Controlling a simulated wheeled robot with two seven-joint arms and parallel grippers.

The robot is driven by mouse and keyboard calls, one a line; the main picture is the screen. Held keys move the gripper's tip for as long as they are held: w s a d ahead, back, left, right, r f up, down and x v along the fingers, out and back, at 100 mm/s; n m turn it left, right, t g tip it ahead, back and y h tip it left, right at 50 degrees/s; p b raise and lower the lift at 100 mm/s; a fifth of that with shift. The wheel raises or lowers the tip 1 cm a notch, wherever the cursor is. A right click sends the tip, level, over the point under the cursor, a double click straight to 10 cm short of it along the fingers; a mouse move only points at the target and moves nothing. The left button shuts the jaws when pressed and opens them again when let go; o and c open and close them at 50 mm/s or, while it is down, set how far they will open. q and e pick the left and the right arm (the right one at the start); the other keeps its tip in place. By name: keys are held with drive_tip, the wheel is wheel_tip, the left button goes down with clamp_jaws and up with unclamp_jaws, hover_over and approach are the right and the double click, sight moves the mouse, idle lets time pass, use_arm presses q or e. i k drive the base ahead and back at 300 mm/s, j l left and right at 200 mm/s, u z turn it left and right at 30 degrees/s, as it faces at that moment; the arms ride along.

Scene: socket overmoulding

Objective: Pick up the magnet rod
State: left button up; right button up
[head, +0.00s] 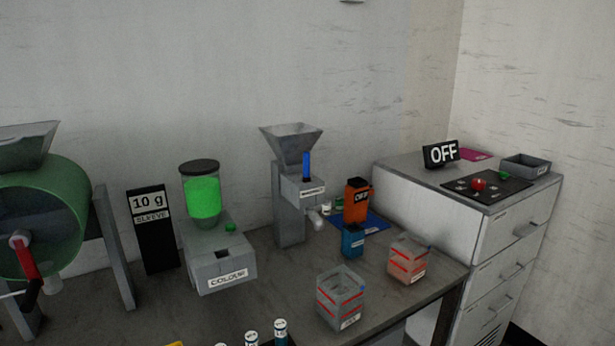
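A blue upright rod (307,165) stands at the front of the grey hopper machine (290,205), just below its funnel, above a box with a small white label. It may be the magnet rod; the label is too small to read surely. Its lower end is hidden in the box. Neither of my grippers is in view, and nothing touches the rod.
A green colour dispenser (205,195) stands left of the hopper machine. Two clear boxes, one here (341,295), stand near the table's front edge. A grey drawer cabinet (430,205) is at right.

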sight(306, 178)
drive_tip(key=u, duration=0.3)
drive_tip(key=i+l+u, duration=0.3)
drive_tip(key=l+u, duration=0.25)
drive_tip(key=i+l+u, duration=0.3)
drive_tip(key=k+l, duration=0.05)
drive_tip(key=k, duration=0.05)
